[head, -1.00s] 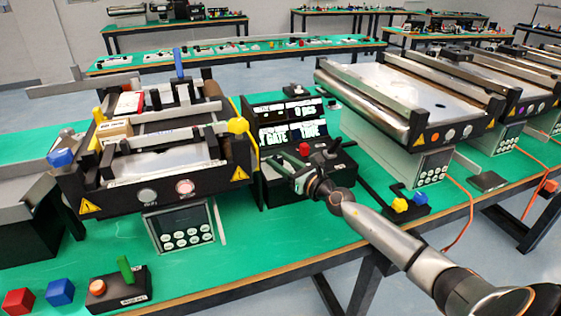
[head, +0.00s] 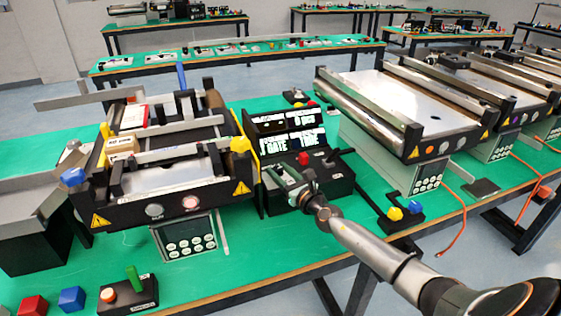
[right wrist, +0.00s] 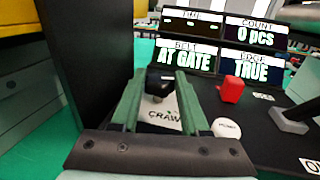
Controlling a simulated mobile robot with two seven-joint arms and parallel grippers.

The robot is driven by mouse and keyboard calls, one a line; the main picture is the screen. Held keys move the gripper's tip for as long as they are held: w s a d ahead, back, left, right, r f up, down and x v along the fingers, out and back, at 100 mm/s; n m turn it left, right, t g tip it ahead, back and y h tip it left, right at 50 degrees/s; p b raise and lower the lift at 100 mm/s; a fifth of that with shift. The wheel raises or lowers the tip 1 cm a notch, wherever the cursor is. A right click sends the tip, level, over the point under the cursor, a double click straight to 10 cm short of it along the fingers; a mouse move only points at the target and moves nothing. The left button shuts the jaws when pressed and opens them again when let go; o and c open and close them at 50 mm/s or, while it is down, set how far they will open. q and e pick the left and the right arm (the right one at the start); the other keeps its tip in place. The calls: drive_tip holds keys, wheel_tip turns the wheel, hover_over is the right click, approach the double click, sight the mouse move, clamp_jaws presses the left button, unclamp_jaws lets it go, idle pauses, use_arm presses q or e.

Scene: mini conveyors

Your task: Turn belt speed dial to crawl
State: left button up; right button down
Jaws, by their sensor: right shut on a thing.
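The belt speed dial (right wrist: 158,82) is a small black knob on the sloped front of the black control box (head: 335,185). A white label lettered "CRAWL" (right wrist: 163,113) shows just below it in the right wrist view. My right gripper (right wrist: 160,78) has its two green fingers on either side of the dial and is shut on it. In the head view the right gripper (head: 287,178) is at the left part of the box's front and hides the dial. Which way the dial points is not clear. My left gripper is not in view.
A red button (head: 304,158), also in the right wrist view (right wrist: 231,89), and a white button (right wrist: 226,127) are close right of the gripper. The box's screens (head: 290,130) read "AT GATE", "TRUE" and "0 pcs". A mini conveyor (head: 160,210) stands to the left.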

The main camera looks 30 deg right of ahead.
drive_tip(key=shift+a+r+m+h+p, duration=0.15)
drive_tip(key=shift+m+h+p, duration=0.45)
drive_tip(key=shift+h+p, duration=0.35)
drive_tip(key=shift+r+m+h+p, duration=0.15)
drive_tip(key=shift+m+h+p, duration=0.55)
drive_tip(key=shift+p, duration=0.35)
drive_tip(key=shift+g+h+p, duration=0.3)
drive_tip(key=shift+h+p, duration=0.05)
drive_tip(key=shift+h, duration=0.1)
drive_tip(key=shift+w+a+f+m+g+h, duration=0.1)
drive_tip(key=shift+m+g+h, duration=0.1)
drive_tip(key=shift+m+h, duration=0.3)
drive_tip(key=shift+f+m+g+h, duration=0.1)
drive_tip(key=shift+m+g+h, duration=0.15)
drive_tip(key=shift+h, duration=0.35)
drive_tip(key=shift+m+g+h, duration=0.35)
drive_tip(key=shift+m+h, duration=0.4)
drive_tip(key=shift+h, duration=0.25)
drive_tip(key=shift+p, duration=0.3)
drive_tip(key=shift+c, duration=2)
unclamp_jaws()
drive_tip(key=shift+f, duration=0.1)
